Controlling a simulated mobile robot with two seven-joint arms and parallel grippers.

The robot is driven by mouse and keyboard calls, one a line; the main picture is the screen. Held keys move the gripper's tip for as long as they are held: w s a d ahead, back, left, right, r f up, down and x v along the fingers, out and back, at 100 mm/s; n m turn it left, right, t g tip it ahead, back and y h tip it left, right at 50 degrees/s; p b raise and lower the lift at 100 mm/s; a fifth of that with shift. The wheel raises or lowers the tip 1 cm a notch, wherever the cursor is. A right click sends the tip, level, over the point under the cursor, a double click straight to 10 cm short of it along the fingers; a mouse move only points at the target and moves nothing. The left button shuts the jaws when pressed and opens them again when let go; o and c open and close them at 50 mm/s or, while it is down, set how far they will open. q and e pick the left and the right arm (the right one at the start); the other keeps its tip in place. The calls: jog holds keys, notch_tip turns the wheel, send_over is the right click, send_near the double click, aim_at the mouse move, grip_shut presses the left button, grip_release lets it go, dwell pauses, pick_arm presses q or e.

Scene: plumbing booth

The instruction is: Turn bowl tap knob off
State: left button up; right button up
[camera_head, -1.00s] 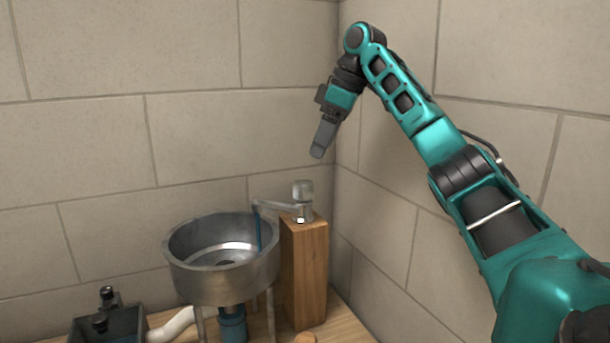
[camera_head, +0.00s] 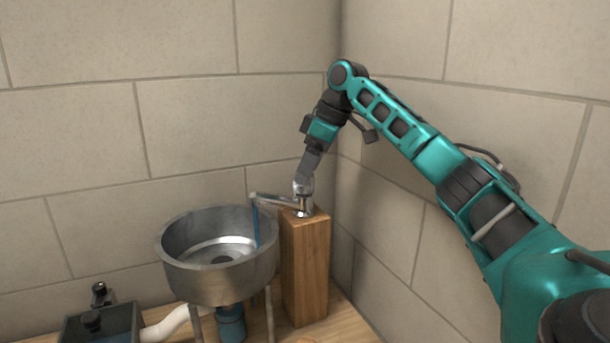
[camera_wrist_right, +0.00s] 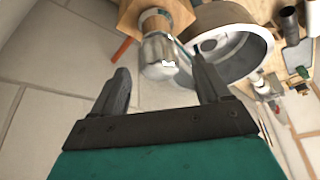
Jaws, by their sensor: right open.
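The silver bowl tap knob (camera_head: 303,189) sits on top of the tap, which stands on a wooden post (camera_head: 305,265). The spout (camera_head: 272,199) reaches left over the metal bowl (camera_head: 205,275). A thin blue stream (camera_head: 257,228) runs from the spout into the bowl. My right gripper (camera_head: 307,172) points down at the knob from above and partly hides it. In the right wrist view, the open fingers (camera_wrist_right: 160,80) lie to either side of the knob (camera_wrist_right: 160,56), with the knob near their tips. I cannot tell whether they touch it. My left gripper is not in view.
Tiled walls meet in a corner close behind and right of the post. A dark box (camera_head: 105,325) with black fittings stands at lower left, and a white pipe (camera_head: 168,323) runs from it toward the bowl. Open air lies above the bowl.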

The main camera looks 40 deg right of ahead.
jog(key=shift+x, duration=1.25)
jog(key=shift+c, duration=0.4)
jog(key=c, duration=0.9)
